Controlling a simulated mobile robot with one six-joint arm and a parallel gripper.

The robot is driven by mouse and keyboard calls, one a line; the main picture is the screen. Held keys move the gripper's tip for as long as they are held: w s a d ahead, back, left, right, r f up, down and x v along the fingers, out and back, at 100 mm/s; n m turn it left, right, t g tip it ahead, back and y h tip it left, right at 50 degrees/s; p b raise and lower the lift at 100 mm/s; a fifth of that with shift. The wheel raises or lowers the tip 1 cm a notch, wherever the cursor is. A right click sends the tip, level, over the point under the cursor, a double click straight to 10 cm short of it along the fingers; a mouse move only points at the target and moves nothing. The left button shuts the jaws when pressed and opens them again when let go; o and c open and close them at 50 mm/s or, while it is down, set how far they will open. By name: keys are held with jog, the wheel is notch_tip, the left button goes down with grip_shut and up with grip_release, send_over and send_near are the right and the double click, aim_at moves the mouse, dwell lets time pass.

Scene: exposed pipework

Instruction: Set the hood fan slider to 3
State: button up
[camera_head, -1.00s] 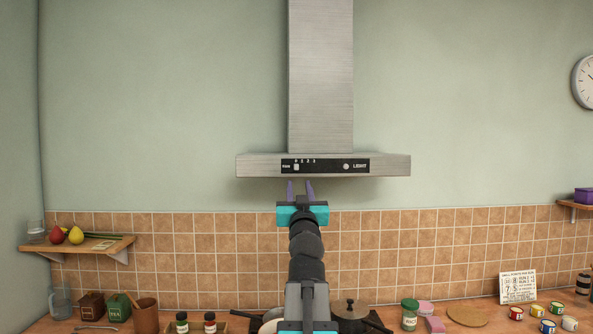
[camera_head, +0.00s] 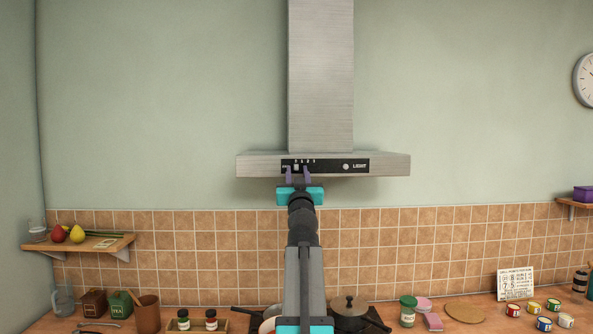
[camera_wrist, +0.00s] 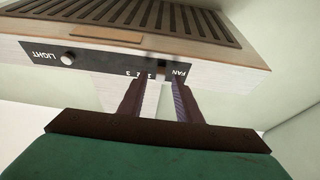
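The hood fan slider is a small pale knob (camera_head: 296,167) in the black control panel (camera_head: 330,166) on the front of the range hood. In the head view it stands at the left end of its number row, under the 0. It also shows as a small block in the wrist view (camera_wrist: 162,72), where the panel is upside down and the 3 lies left of it. My gripper (camera_head: 297,172) is open in front of the panel, its purple fingers on either side of the slider. I cannot tell whether they touch it.
A round light knob (camera_head: 346,166) sits on the right of the panel. The hood's slotted underside (camera_wrist: 150,15) shows in the wrist view. Below are a pot (camera_head: 349,305) and several jars. A shelf with fruit (camera_head: 90,245) is at left. The wall around the hood is clear.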

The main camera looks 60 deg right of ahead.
jog(key=shift+w+d+r, duration=0.25)
jog(key=shift+w+d, duration=0.15)
jog(key=shift+d, duration=0.15)
grip_shut()
